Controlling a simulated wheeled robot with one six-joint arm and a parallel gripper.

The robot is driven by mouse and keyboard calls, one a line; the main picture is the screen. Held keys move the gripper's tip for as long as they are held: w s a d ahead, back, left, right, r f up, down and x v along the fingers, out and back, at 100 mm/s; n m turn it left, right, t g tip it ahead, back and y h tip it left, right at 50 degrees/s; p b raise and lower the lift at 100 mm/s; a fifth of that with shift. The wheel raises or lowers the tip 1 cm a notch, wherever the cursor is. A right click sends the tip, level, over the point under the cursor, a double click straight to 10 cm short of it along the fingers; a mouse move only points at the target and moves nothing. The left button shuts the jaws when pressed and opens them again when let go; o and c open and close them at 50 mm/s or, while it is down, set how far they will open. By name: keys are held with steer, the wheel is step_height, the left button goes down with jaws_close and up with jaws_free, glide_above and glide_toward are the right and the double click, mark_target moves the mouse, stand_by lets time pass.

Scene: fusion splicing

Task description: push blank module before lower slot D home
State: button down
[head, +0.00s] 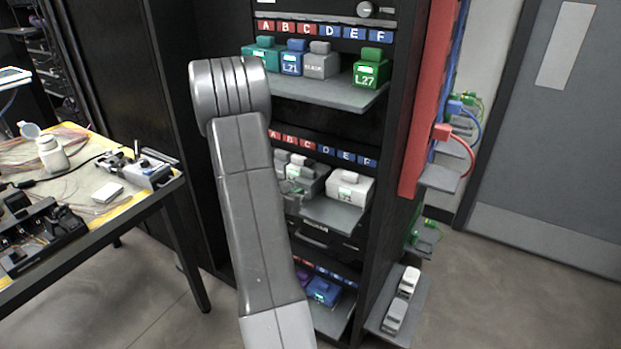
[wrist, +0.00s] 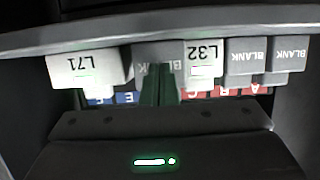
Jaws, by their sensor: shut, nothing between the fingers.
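In the wrist view, labels appear upside down. A grey blank module (wrist: 146,56) sits on the shelf between the white L71 module (wrist: 90,68) and the L32 module (wrist: 203,54). Its label is partly covered by my gripper's fingers. My gripper (wrist: 160,70) is shut and empty, its dark, green-tinted fingers in front of the blank's face. I cannot tell whether they touch it. The slot letter behind the fingers is hidden, between blue E and the red letters. In the head view, my arm hides the gripper; the middle shelf's grey modules (head: 308,182) show partly.
Two more BLANK modules (wrist: 247,56) stand right of L32 in the wrist view. The upper shelf (head: 345,95) holds several modules, including L27 (head: 371,70). A lower shelf holds a blue module (head: 323,291). A red side panel (head: 425,110) and cables flank the rack; a worktable (head: 150,201) stands left.

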mark_target(302, 186)
steer(key=shift+w+d+p, duration=0.35)
steer(key=shift+w+d, duration=0.35)
steer(key=shift+w, duration=0.3)
steer(key=shift+w+d+p, duration=0.3)
steer(key=shift+w+d, duration=0.4)
steer(key=shift+w, duration=0.25)
steer(key=shift+s+a, duration=0.8)
steer(key=shift+s, duration=0.3)
steer(key=shift+s+a, duration=0.75)
steer(key=shift+s, duration=0.35)
steer(key=shift+s+a, duration=0.8)
steer(key=shift+s, duration=0.3)
steer(key=w+d, duration=0.1)
steer(key=w, duration=0.1)
steer(key=w+d, duration=0.3)
steer(key=w, duration=0.1)
steer(key=shift+w+d, duration=0.2)
steer(key=shift+d, duration=0.05)
steer(key=shift+s+a, duration=0.25)
steer(key=shift+s, duration=0.15)
